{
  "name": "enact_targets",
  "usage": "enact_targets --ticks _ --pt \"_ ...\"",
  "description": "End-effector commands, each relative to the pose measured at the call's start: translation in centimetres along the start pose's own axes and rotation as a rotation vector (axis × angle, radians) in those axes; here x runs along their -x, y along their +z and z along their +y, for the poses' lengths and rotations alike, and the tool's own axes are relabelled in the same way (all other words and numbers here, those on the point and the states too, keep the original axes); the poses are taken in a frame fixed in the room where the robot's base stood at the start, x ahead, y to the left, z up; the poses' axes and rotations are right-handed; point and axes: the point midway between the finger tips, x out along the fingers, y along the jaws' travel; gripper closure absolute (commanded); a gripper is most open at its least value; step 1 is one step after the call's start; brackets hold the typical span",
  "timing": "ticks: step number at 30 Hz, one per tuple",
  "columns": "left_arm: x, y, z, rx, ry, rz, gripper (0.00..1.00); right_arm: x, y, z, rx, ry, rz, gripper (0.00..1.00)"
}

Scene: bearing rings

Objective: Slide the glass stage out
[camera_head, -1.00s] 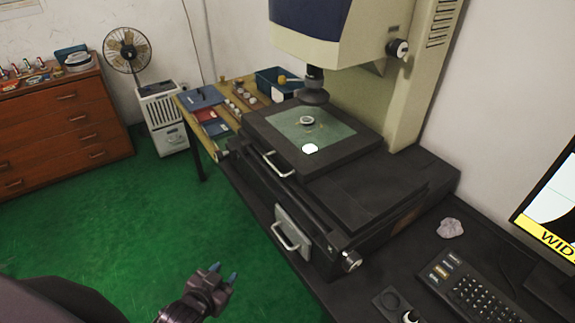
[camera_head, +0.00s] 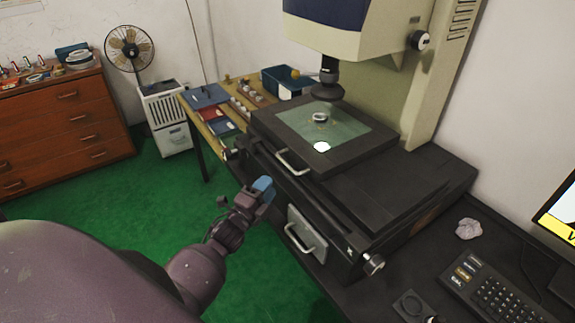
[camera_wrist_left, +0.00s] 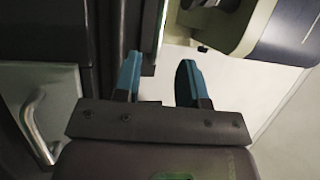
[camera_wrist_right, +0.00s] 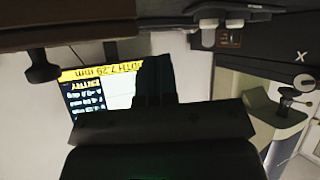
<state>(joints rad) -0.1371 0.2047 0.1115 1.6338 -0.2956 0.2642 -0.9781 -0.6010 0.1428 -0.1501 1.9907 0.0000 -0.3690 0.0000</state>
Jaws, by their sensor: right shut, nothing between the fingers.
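The glass stage (camera_head: 352,126) is a pale green glass plate in a dark frame on the measuring machine, under the lens (camera_head: 329,84). A metal ring (camera_head: 320,117) lies on the glass, with a bright light spot in front of it. A silver bar handle (camera_head: 291,165) is on the stage's front edge. My left gripper (camera_head: 264,187) is in front of the machine, below and left of that handle and apart from it. In the left wrist view its blue fingers (camera_wrist_left: 160,75) are apart and empty. My right gripper (camera_wrist_right: 155,82) shows only in its wrist view, shut and dark.
A lower panel (camera_head: 306,236) with its own handle is on the machine's front. A keyboard (camera_head: 492,299) and crumpled paper (camera_head: 468,229) lie to the right. A side table (camera_head: 212,96) with trays stands behind. The green floor before the machine is clear.

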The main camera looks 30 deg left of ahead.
Motion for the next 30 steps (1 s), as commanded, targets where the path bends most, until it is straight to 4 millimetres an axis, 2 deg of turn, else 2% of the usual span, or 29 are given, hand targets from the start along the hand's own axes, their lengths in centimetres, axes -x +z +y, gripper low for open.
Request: enact_targets --ticks 9,15,21,30 --pt "-5.3 0.0 -0.2 0.003 -0.001 0.001 0.62 0.1 -0.3 0.0 0.0 0.0 0.002 1.0" --pt "-8.1 0.0 -0.1 0.004 0.001 0.0 0.62 0.2 -0.4 0.0 0.0 0.0 0.003 1.0" --pt "-9.6 0.0 0.0 0.004 0.002 -0.001 0.62 0.2 -0.4 0.0 -0.001 0.0 0.003 1.0" --pt "-9.9 0.0 0.0 0.004 0.002 -0.001 0.62 0.2 -0.4 0.0 -0.001 0.0 0.003 1.0"
